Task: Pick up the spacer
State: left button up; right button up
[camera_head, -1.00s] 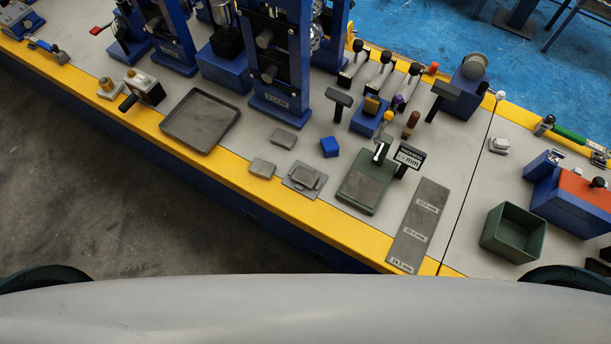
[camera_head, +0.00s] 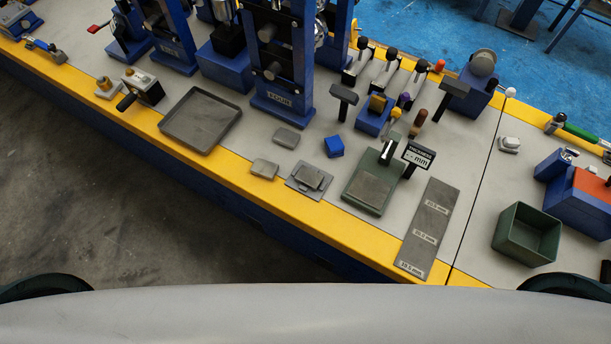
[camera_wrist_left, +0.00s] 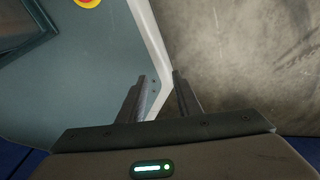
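No part is labelled as the spacer. Small grey blocks that could be it lie near the front of the bench: a rear block (camera_head: 286,138), a front block (camera_head: 264,169), and a block (camera_head: 312,176) on a thin grey plate (camera_head: 296,185). A small blue block (camera_head: 334,146) lies to their right. My left gripper (camera_wrist_left: 163,88) shows in the left wrist view, with its two fingers apart and nothing between them. It is away from the bench blocks, over a pale panel and the concrete floor. Neither gripper shows in the head view.
A grey tray (camera_head: 164,129) stands left of the blocks. A green gauge stand (camera_head: 354,199) with a display (camera_head: 418,155), a marked grey strip (camera_head: 414,264) and a green box (camera_head: 507,247) are to the right. Blue roller stands (camera_head: 282,105) rise behind.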

aim_at(312, 179)
jog(key=j, duration=0.6)
jog(key=i+j, duration=0.15)
jog(key=j, duration=0.45)
jog(key=z, duration=1.55)
